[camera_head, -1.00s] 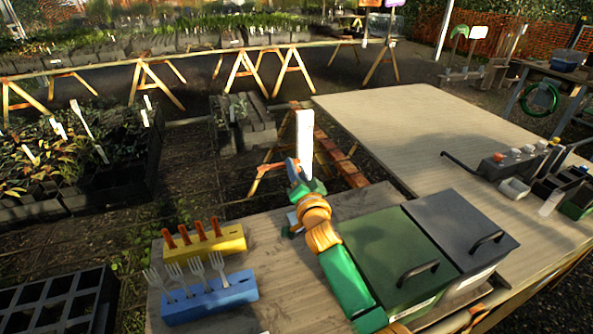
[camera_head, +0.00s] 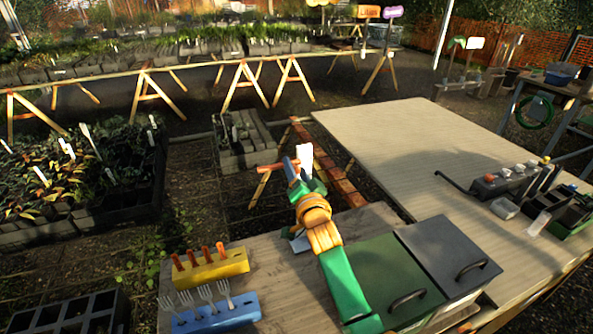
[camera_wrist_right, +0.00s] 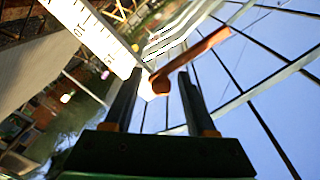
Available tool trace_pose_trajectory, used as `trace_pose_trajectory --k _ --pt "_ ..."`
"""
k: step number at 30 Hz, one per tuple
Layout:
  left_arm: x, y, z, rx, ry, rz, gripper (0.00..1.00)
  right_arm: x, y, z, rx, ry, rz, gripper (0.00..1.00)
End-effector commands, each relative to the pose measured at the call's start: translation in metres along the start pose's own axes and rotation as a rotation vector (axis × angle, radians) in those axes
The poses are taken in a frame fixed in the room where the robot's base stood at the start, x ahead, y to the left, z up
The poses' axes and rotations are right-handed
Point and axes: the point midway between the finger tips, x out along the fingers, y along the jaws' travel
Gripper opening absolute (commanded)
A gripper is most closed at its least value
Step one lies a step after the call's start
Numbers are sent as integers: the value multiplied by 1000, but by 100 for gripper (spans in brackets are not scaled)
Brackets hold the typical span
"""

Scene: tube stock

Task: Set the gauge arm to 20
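A white gauge post (camera_head: 305,155) stands beyond the table edge in the head view, partly behind my right gripper. An orange gauge arm (camera_head: 272,166) sticks out to its left. In the right wrist view the white scale (camera_wrist_right: 90,35) carries dark marks and digits too small to read surely. The orange arm (camera_wrist_right: 203,48) slants there, with a rounded end in front of the fingers. My right gripper (camera_head: 302,177) is at the post; its two fingers (camera_wrist_right: 158,80) are apart, with the rounded end seen between their tips and gaps on both sides. My left gripper is not in view.
On the near table are a yellow block (camera_head: 210,268) with orange-handled tools, a blue block (camera_head: 215,315) with forks, a green lidded bin (camera_head: 375,270) and a dark lidded bin (camera_head: 445,248). A large, mostly clear table (camera_head: 420,150) lies to the right.

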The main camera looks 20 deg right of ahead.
Motion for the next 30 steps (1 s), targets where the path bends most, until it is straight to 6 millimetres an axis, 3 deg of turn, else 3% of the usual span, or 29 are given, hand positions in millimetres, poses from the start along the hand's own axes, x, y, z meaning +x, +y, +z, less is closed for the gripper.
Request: trace_pose_trajectory --k 8,21,30 --pt "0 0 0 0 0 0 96 -9 0 0 1 0 0 57" --pt "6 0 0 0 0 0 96 -69 1 1 1 -1 1 57" --pt "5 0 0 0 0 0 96 -71 0 0 -12 -1 -1 57"
